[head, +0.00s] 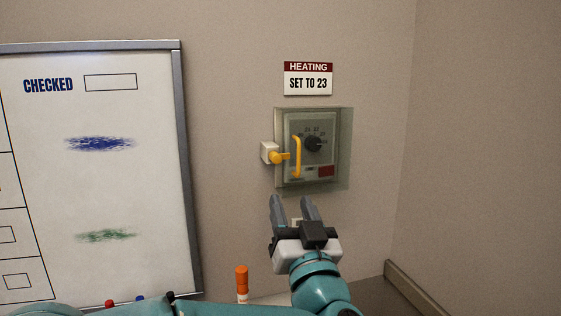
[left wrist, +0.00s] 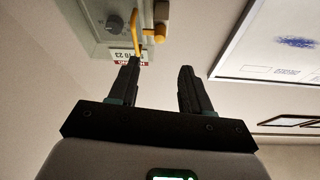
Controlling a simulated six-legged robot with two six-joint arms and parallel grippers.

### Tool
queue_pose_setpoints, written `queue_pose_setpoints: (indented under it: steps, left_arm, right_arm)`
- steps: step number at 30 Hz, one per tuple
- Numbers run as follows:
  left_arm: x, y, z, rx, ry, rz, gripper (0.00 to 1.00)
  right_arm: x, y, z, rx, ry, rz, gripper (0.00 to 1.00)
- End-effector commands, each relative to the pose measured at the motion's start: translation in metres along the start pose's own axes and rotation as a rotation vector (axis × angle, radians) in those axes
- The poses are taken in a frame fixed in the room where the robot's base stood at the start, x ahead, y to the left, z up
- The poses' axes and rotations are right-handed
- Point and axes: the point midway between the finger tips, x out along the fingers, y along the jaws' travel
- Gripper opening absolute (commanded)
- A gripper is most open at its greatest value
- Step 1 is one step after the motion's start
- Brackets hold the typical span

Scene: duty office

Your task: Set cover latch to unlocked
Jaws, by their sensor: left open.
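A yellow cover latch (head: 276,157) sits on a white block at the left edge of a clear cover (head: 343,150) over a wall thermostat. Its arm points right, toward the yellow upright cover handle (head: 298,150). The cover looks closed. My left gripper (head: 292,202) is open and empty, just below the cover. In the left wrist view, the latch (left wrist: 159,35) shows beyond the open fingers (left wrist: 159,70), and one fingertip overlaps the end of the handle (left wrist: 136,25). I cannot tell whether they touch. My right gripper is not in view.
The thermostat has a dark dial (head: 312,144) and a red patch (head: 326,170). A heating sign (head: 308,83) reads "SET TO 23". A whiteboard (head: 110,190) hangs at left.

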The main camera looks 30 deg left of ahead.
Motion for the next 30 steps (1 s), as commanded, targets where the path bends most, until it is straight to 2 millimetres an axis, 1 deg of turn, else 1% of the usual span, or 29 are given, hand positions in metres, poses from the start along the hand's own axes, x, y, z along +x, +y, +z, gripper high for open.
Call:
queue_pose_setpoints:
  steps: [1,9,12,15,19,28,29,30]
  left_arm:
    - [0.015,-0.001,-0.003,0.003,-0.001,-0.005,0.49]
    - [0.079,0.002,-0.003,0.002,-0.001,-0.002,0.49]
    - [0.098,0.003,-0.003,0.002,0.000,-0.002,0.49]
    - [0.110,0.003,-0.002,0.000,0.000,-0.001,0.49]
    - [0.119,0.004,-0.001,0.000,0.001,0.001,0.49]
    - [0.121,0.004,0.000,0.000,0.001,0.002,0.49]
    - [0.121,0.004,0.000,0.000,0.001,0.002,0.39]
    - [0.121,0.004,0.000,0.000,0.001,0.002,0.26]
  right_arm:
    - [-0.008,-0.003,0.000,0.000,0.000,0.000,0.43]
    - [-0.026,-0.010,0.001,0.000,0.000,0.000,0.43]
    - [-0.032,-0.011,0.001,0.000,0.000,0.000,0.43]
    - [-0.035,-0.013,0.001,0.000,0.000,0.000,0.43]
    - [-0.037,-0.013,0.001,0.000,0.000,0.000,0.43]
    - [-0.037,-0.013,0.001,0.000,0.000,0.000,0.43]
    - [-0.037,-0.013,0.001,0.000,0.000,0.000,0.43]
    - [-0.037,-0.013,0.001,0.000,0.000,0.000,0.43]
